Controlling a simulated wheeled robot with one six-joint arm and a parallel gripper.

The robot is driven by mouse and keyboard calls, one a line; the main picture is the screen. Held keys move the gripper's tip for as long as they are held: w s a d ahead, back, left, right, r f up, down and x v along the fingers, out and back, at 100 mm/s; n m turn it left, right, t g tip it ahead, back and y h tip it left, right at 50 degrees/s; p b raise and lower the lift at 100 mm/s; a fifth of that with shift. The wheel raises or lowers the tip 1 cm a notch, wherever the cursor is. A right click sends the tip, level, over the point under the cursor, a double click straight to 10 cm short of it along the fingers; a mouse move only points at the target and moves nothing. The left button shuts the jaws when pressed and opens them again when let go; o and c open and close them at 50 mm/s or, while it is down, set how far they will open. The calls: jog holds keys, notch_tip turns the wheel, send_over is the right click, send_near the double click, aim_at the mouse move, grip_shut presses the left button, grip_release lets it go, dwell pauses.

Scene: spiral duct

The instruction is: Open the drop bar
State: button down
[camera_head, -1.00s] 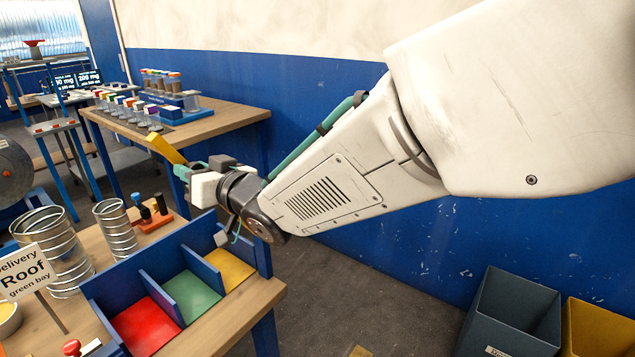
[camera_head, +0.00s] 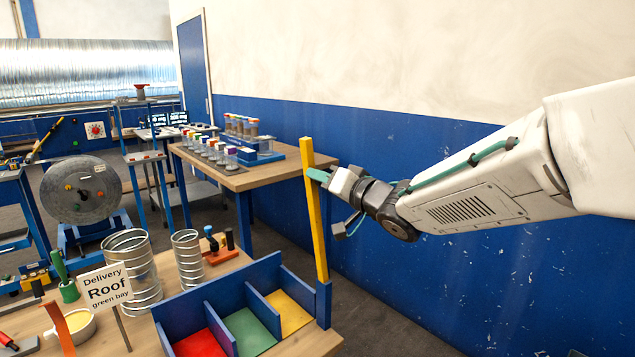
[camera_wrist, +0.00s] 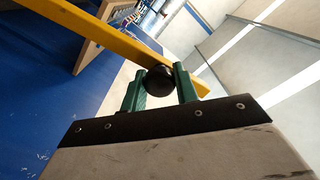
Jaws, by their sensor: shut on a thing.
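The drop bar is a long yellow bar (camera_head: 315,225) that stands nearly upright, leaning slightly, at the right corner of the blue bay box. Its lower end meets a short blue post (camera_head: 324,304). My gripper (camera_head: 323,176) is at the bar's upper part, from the right. In the wrist view, the green fingers of my gripper (camera_wrist: 160,88) are shut on a black ball knob (camera_wrist: 160,79) on the yellow bar (camera_wrist: 108,43). The front of the three bays is free of the bar.
The blue box (camera_head: 180,313) has red, green and yellow bays that look empty. A wooden table (camera_head: 235,178) with jars is behind. The blue wall is at right.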

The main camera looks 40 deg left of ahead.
jog(key=c, duration=1.1)
grip_release()
jog(key=shift+o, duration=0.2)
jog(key=v, duration=0.7)
jog(key=shift+d, duration=0.35)
jog(key=shift+f, duration=0.1)
